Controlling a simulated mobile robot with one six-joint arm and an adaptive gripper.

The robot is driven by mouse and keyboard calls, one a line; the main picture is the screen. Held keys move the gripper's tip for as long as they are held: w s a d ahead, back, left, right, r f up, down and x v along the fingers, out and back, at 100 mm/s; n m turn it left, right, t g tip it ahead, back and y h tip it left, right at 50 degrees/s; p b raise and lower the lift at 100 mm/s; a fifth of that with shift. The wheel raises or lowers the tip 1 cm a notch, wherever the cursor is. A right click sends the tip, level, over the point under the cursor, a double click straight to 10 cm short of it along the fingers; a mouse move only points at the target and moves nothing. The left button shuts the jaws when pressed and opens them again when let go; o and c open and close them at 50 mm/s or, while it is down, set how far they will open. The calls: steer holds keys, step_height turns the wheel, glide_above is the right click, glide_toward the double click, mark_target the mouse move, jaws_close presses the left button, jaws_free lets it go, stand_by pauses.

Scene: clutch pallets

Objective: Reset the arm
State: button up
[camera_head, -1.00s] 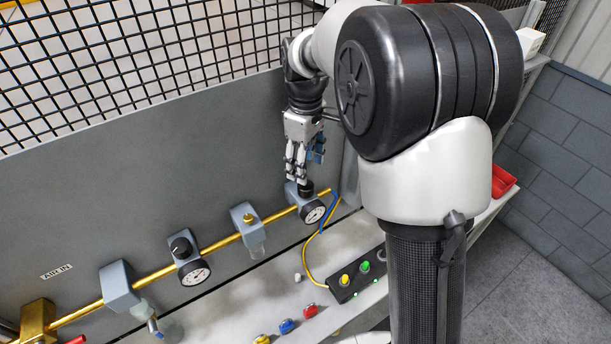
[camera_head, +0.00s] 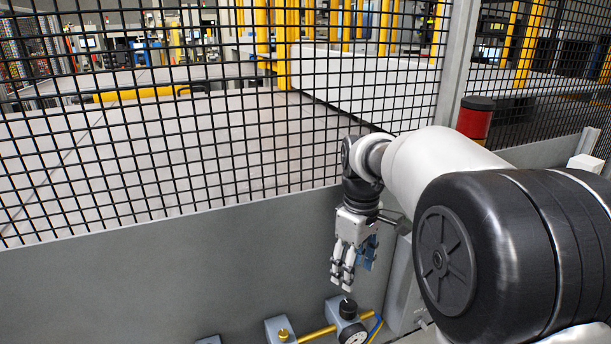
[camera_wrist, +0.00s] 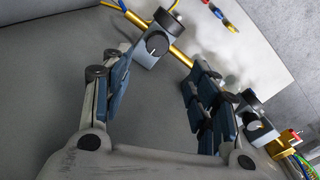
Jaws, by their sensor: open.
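My gripper (camera_head: 345,266) hangs pointing down in front of the grey panel in the head view. Its fingers sit a little above a regulator with a black knob (camera_head: 348,308) and a gauge. In the wrist view my gripper (camera_wrist: 160,98) has its two blue-padded fingers spread apart with nothing between them. The black-knobbed regulator (camera_wrist: 157,44) lies beyond the fingertips there, on a brass pipe (camera_wrist: 183,57). I see no contact between the fingers and the regulator.
A grey panel (camera_head: 150,290) with black wire mesh (camera_head: 200,150) above it stands behind the arm. A red cylinder with a black top (camera_head: 475,118) stands behind the arm at right. In the wrist view, small coloured parts (camera_wrist: 218,12) lie on a pale surface.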

steer(key=s+f+m+t+b, duration=0.2)
steer(key=s+f+m+b, duration=0.2)
steer(key=s+f+b, duration=0.7)
steer(key=s+f+m+t+b, duration=0.2)
steer(key=s+f+m+b, duration=0.2)
steer(key=s+f+b, duration=0.7)
steer(key=s+b, duration=0.1)
steer(key=s, duration=0.4)
steer(key=shift+s+m, duration=0.15)
steer(key=shift+m, duration=0.25)
steer(key=shift+d, duration=0.2)
stand_by(0.5)
